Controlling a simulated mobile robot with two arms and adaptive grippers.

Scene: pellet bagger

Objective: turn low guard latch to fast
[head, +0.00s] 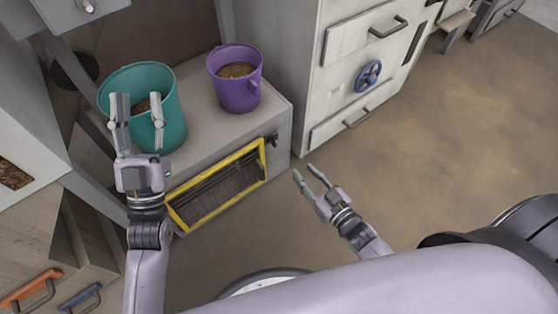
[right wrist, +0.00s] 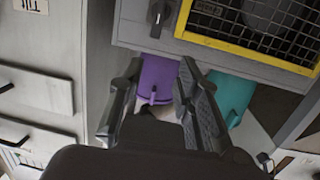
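The low guard (head: 217,185) is a dark mesh panel in a yellow frame, low on the front of a grey bench. A small dark latch (head: 273,140) sits on the bench front just right of the frame. The latch also shows in the right wrist view (right wrist: 158,16), left of the yellow frame (right wrist: 245,50). Which setting it points to I cannot tell. My right gripper (head: 305,172) is open and empty, right of and below the latch, apart from it. My left gripper (head: 139,104) is open, in front of the teal bucket, apparently empty.
A teal bucket (head: 172,118) and a purple bucket (head: 238,98), with pellets inside, stand on the bench top (head: 212,128). Open floor (head: 450,130) lies to the right.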

